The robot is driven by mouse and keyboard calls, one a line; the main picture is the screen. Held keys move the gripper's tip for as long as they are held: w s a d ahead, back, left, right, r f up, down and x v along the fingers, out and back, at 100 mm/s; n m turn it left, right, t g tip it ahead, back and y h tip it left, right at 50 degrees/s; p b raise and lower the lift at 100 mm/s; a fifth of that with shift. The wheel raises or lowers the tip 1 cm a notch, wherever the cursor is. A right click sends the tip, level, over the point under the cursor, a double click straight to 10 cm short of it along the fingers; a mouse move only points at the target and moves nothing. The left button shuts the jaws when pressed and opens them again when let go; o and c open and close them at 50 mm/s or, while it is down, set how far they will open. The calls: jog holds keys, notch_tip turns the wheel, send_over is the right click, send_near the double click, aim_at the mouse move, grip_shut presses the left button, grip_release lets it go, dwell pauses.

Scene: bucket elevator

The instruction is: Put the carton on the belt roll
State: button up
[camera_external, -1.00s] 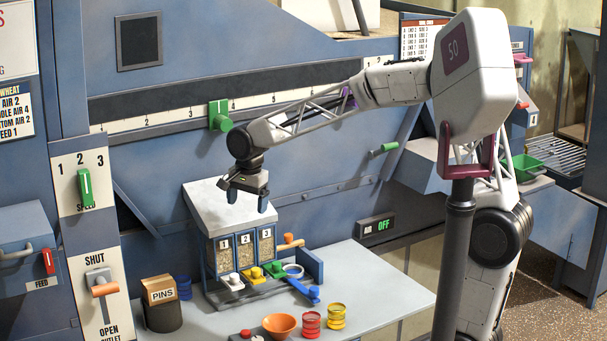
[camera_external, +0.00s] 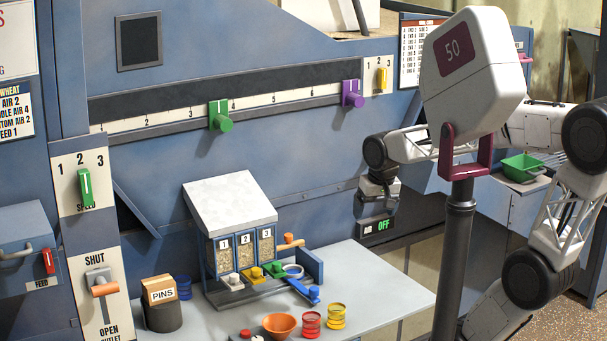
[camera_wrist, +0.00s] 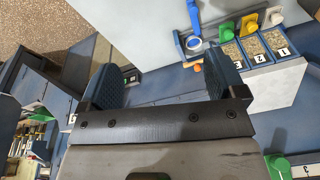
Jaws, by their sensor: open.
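The carton (camera_external: 160,290), a tan box with a PINS label, rests on top of the dark belt roll (camera_external: 164,319) at the left end of the bench. It looks upright, with its label facing the external camera. My gripper (camera_external: 377,209) is well to the right of both, in front of the blue machine wall by the AIR OFF sign. Its jaws are open and empty. In the wrist view the two fingers (camera_wrist: 165,82) are apart with nothing between them. The carton and roll do not show in the wrist view.
A three-bin dispenser (camera_external: 231,212) stands mid-bench, and also shows in the wrist view (camera_wrist: 262,90). An orange bowl (camera_external: 279,326), a red stack (camera_external: 310,325) and a yellow stack (camera_external: 336,316) stand in front. A dark post (camera_external: 457,255) rises at right. The bench (camera_external: 385,289) is clear at its right.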

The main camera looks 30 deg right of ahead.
jog(key=s+d+f+n, duration=0.2)
jog(key=s+d, duration=0.1)
jog(key=s, duration=0.4)
jog(key=shift+s+d+f, duration=0.15)
jog(key=shift+s+f, duration=0.1)
jog(key=shift+f, duration=0.1)
dwell(0.9)
